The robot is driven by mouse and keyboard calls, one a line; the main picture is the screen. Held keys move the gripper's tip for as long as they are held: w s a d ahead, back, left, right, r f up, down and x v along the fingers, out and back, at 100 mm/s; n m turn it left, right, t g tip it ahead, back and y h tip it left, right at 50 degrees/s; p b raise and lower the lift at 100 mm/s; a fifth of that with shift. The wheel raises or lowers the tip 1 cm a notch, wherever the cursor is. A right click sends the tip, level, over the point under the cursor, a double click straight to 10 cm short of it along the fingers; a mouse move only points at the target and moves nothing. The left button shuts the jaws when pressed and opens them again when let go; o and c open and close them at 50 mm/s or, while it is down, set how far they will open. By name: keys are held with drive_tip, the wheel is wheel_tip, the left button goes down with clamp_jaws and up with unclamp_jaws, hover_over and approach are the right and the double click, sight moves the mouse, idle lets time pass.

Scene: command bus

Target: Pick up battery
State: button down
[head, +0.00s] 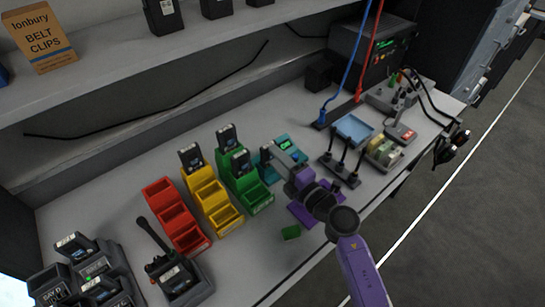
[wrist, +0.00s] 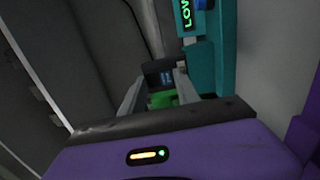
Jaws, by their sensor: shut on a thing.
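My gripper (head: 272,152) is at the teal tester (head: 287,143), just right of the green bins. In the wrist view my gripper's fingers (wrist: 161,77) are closed on a dark battery (wrist: 159,70) with a pale blue label. The head view barely shows this battery, as my gripper covers it. The tester's green display (wrist: 187,14) reads "LO" and more in the wrist view. I cannot tell whether the battery still touches the tester. Other dark batteries stand upright in the yellow bin (head: 215,200) and the green bin (head: 252,195).
Red bins (head: 178,220) stand left of the yellow ones. A black rack with posts (head: 342,168) and a blue tray (head: 354,128) stand right of my gripper.

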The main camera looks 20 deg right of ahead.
wheel_tip(320, 180, up, 20)
drive_tip(key=p, duration=1)
